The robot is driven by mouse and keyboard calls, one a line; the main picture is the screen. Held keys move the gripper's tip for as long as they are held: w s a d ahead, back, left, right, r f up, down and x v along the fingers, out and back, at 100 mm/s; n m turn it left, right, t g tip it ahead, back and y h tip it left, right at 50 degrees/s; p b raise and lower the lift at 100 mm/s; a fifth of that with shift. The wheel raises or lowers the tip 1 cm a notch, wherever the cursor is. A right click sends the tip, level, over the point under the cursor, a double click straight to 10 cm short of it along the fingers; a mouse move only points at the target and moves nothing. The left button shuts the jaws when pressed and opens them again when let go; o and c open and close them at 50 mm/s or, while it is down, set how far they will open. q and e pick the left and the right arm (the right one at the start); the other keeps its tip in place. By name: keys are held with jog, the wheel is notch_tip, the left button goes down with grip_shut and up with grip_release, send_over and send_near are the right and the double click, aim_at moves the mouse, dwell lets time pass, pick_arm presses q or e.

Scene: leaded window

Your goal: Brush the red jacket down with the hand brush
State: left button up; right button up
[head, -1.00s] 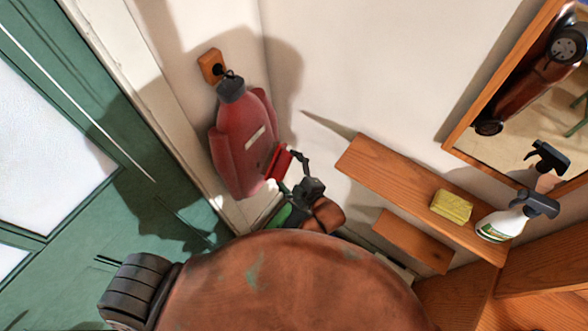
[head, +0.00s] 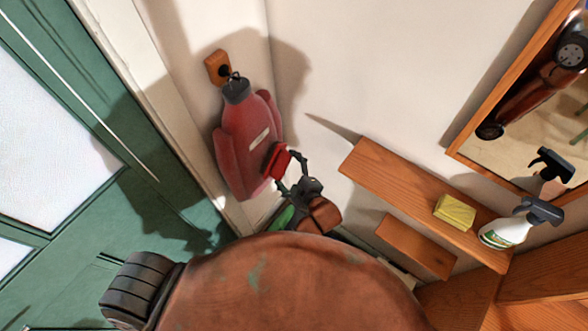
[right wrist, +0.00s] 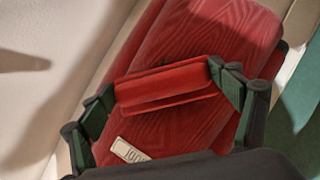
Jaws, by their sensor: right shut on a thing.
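The red jacket (head: 232,160) hangs by its dark collar from a hook on a small wooden block (head: 216,68) on the wall. It has a pale label and fills much of the right wrist view (right wrist: 200,40). My right gripper (head: 290,172) is at the jacket's lower right side. It is shut on the red hand brush (head: 276,160), which also shows between the fingers in the right wrist view (right wrist: 165,88). The brush lies over the jacket's front; whether it touches the cloth I cannot tell. My left gripper is not in view.
A wooden shelf (head: 385,178) to the right holds a yellow sponge (head: 455,212) and a spray bottle (head: 508,228). A lower wooden board (head: 415,245) is beneath it. A framed mirror (head: 510,140) hangs at upper right. A green door (head: 150,215) is at the left.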

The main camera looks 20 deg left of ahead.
jog(key=shift+w+a, duration=0.25)
jog(key=shift+a, duration=0.4)
jog(key=shift+d+f+b, duration=0.1)
jog(key=shift+f+b, duration=0.65)
jog(key=shift+f, duration=1.3)
